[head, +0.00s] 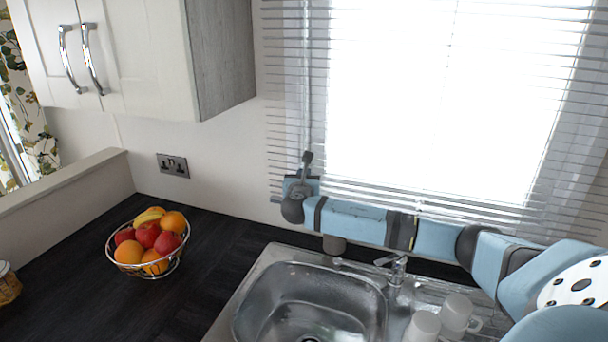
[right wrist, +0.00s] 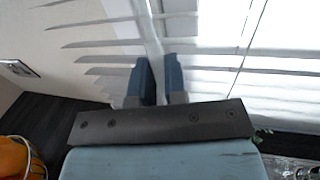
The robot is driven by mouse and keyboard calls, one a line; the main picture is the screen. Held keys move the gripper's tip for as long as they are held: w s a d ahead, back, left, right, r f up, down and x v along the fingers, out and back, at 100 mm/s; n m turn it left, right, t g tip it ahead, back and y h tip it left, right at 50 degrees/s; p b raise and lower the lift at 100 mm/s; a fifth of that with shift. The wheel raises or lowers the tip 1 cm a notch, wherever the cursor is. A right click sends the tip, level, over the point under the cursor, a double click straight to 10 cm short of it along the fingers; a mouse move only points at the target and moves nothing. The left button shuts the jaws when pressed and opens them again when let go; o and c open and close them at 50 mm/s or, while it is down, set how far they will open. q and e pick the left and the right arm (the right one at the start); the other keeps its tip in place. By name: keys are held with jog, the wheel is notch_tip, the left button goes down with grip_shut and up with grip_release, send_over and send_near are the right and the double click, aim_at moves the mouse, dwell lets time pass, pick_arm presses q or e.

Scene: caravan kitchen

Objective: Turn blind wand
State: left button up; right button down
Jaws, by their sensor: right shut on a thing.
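The window blind (head: 290,100) has pale horizontal slats and hangs over the bright window. My right arm reaches across from the right, and its gripper (head: 305,165) is at the blind's lower left part. In the right wrist view the two blue fingers (right wrist: 160,80) point up at the slats (right wrist: 100,45), close together around a narrow gap. The gripper is shut on the blind wand, which is too thin and pale to make out clearly against the blind. My left gripper is in neither view.
A metal sink (head: 310,295) with a tap (head: 397,268) lies below my right arm, with white mugs (head: 458,312) at its right. A fruit bowl (head: 148,245) stands on the dark worktop (head: 205,235). A wall cupboard (head: 150,50) hangs upper left.

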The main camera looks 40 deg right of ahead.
jog(key=shift+s+d+n+t+y+p, duration=0.1)
jog(key=shift+n+t+y+p, duration=0.2)
jog(key=shift+n+t+y, duration=1.55)
jog(key=shift+g, duration=0.25)
jog(key=c, duration=1.1)
grip_release()
jog(key=shift+c, duration=0.2)
jog(key=shift+m, duration=0.25)
